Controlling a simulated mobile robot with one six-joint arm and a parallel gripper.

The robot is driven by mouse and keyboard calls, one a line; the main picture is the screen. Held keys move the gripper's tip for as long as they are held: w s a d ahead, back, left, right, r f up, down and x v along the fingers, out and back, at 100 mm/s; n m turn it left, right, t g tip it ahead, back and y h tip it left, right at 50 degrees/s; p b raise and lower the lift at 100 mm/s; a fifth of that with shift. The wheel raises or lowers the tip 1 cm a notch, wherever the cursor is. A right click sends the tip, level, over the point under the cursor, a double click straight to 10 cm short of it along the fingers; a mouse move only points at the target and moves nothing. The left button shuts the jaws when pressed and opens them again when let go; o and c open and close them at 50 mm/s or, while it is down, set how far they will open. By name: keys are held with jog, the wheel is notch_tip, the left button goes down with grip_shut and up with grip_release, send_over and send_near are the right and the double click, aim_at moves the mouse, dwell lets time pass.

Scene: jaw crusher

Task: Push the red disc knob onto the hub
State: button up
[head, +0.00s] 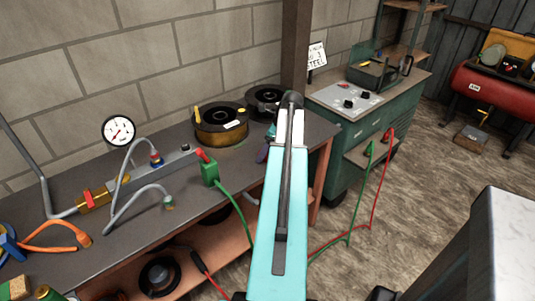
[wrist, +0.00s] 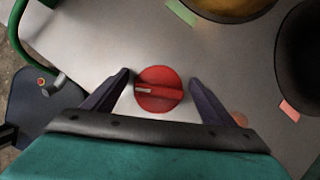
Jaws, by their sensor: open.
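The red disc knob (wrist: 159,89) shows in the wrist view, with a raised bar across its face and a pale mark at the bar's left end. It lies between the two fingers of my gripper (wrist: 160,84), which are open with a visible gap on each side of it. A bright pale surface shows just below the knob. I cannot tell whether the knob sits on a hub; no hub shows apart from it. In the head view my arm hides the knob and most of the gripper.
The grey bench (head: 240,165) carries a spool (head: 220,132), a gauge (head: 119,130) with hoses, and a green block with a red top (head: 208,170). A post (head: 295,50) stands behind my arm. A green cabinet (head: 350,135) stands to the right, with hanging cables.

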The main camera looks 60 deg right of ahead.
dwell(0.5)
jog(key=c, duration=1)
jog(key=shift+r, duration=0.1)
jog(key=shift+r, duration=1.15)
jog(key=s+d, duration=0.2)
jog(key=s, duration=0.3)
jog(key=s+d+r+b, duration=0.1)
jog(key=s+d, duration=0.1)
jog(key=s, duration=0.2)
jog(key=s+d+r+b, duration=0.1)
jog(key=s+d, duration=0.1)
jog(key=s, duration=0.3)
jog(key=shift+s+d+r, duration=0.25)
jog(key=shift+s, duration=0.05)
jog(key=shift+s, duration=0.15)
